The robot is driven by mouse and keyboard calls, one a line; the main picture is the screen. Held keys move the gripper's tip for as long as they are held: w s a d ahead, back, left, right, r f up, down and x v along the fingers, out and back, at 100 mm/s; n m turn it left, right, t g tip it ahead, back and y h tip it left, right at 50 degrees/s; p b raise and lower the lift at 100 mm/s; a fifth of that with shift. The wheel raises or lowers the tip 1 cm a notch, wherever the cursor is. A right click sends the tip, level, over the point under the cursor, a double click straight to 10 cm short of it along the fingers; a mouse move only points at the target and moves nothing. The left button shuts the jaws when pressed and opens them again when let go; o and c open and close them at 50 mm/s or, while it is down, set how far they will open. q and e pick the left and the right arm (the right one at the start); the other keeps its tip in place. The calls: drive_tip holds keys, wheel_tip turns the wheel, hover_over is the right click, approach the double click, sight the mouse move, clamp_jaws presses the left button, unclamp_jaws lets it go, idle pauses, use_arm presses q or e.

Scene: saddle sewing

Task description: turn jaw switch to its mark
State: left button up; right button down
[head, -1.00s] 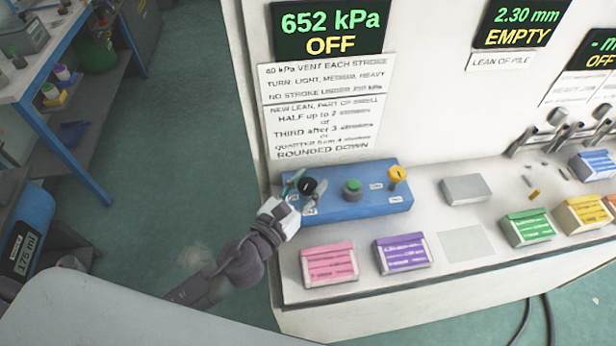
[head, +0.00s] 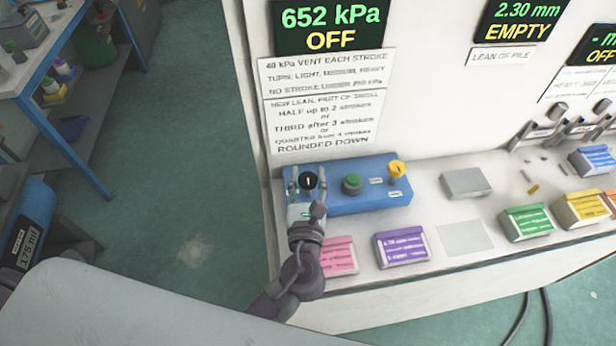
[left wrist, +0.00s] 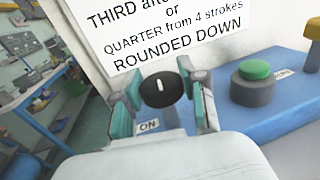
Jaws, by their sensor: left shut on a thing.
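The jaw switch is a round black knob (head: 308,181) with a white pointer line, at the left end of a blue control box (head: 345,203). My left gripper (head: 307,190) has its fingers on either side of the knob, shut on it. In the left wrist view, the knob (left wrist: 160,88) sits between the teal finger pads, its white line pointing nearly straight up. An "ON" label (left wrist: 149,125) shows below the knob; other marks around it are hidden by the fingers. My right gripper is not in view.
A green button (head: 352,184) and a yellow switch (head: 396,169) stand right of the knob on the same box. Pink (head: 339,256) and purple (head: 402,247) packs lie in front. A display (head: 330,25) above reads 652 kPa, OFF.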

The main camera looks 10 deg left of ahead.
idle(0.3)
use_arm(q)
drive_tip(key=o, duration=1.2)
drive_tip(key=shift+c, duration=0.2)
drive_tip(key=v, duration=1.2)
drive_tip(key=shift+a, duration=0.15)
